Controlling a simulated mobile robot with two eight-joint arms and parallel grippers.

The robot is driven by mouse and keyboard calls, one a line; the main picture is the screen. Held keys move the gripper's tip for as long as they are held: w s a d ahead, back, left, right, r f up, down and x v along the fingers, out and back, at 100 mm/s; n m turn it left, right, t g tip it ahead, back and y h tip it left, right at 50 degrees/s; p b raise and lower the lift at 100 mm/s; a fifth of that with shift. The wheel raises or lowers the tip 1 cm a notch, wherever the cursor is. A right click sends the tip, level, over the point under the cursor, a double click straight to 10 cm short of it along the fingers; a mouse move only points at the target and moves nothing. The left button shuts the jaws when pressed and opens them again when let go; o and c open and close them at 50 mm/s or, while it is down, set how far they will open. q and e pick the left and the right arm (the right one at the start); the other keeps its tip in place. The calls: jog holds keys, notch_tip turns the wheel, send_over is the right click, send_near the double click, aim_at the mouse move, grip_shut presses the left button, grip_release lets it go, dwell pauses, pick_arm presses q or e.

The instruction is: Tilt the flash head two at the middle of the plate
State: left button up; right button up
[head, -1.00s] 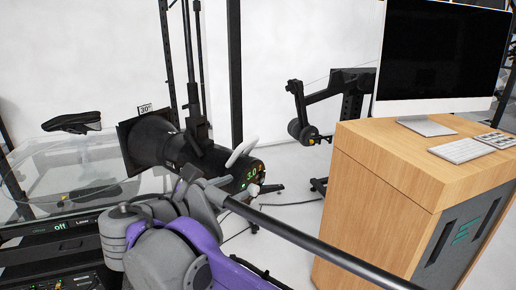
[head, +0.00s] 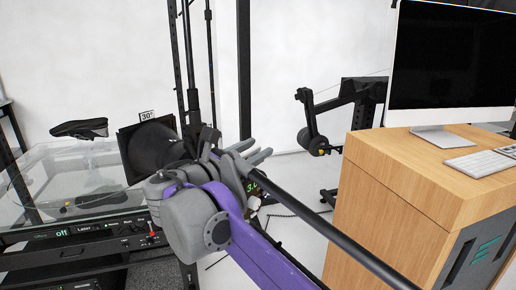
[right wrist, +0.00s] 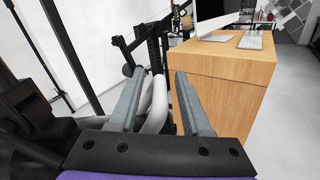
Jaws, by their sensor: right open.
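The black flash head (head: 150,146), with a square-edged front and a "30°" tag above it, points left toward the shoe on the clear plate (head: 50,178). Its rear is largely hidden behind my right arm; a green display (head: 252,187) shows in part. My right gripper (head: 258,153) is at the rear of the flash head, with its fingers apart. In the right wrist view, the white handle (right wrist: 154,104) stands between the open fingers (right wrist: 160,74); contact cannot be told. My left gripper is out of view.
A wooden cabinet (head: 400,190) with a monitor (head: 455,55) and keyboard stands at the right. A dark stand with an arm (head: 345,100) is behind. A control panel (head: 85,231) reading "off" is at the lower left. A dark shoe (head: 80,128) is above the plate.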

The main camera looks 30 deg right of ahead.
jog(key=shift+w+d, duration=0.25)
jog(key=shift+d, duration=0.35)
grip_shut()
jog(key=shift+f, duration=0.15)
dwell(0.9)
